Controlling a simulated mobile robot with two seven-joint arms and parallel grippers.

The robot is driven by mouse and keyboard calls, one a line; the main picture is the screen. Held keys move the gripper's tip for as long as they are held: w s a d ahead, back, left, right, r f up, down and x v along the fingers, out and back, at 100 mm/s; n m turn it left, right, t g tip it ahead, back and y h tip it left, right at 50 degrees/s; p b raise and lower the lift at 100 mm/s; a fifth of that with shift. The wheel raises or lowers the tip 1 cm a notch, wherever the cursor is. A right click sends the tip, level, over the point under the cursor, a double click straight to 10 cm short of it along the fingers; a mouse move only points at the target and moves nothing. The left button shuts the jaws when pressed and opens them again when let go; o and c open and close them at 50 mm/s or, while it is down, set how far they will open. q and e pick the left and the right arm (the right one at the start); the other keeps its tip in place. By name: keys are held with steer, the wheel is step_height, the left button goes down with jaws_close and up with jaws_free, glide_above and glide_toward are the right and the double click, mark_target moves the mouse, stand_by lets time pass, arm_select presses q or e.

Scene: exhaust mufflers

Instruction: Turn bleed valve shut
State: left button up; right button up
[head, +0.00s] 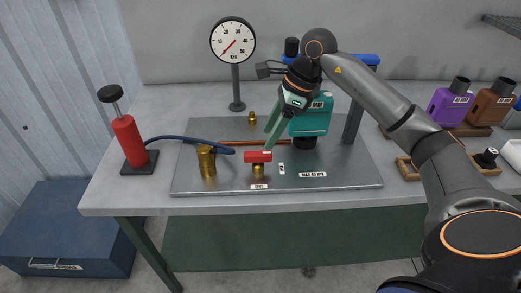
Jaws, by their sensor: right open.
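The bleed valve (257,157) has a red bar handle on a short brass body, near the front edge of the grey metal plate. The handle lies crosswise, left to right in the picture. My right gripper (268,145) reaches down from the upper right, its green fingers just above and behind the handle's right end. It is open; I cannot tell whether the fingertips touch the handle. My left gripper is not in view.
A red hand pump (129,141) with a blue hose stands at left. A round gauge (233,39) stands behind, its needle at the lower left. A brass cylinder (206,161) is left of the valve. A teal muffler (311,117) is behind right; purple (448,106) and brown ones stand far right.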

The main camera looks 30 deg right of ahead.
mark_target(259, 153)
steer(key=x, duration=0.6)
steer(key=shift+a+f, duration=0.15)
steer(key=shift+f, duration=0.15)
jaws_close()
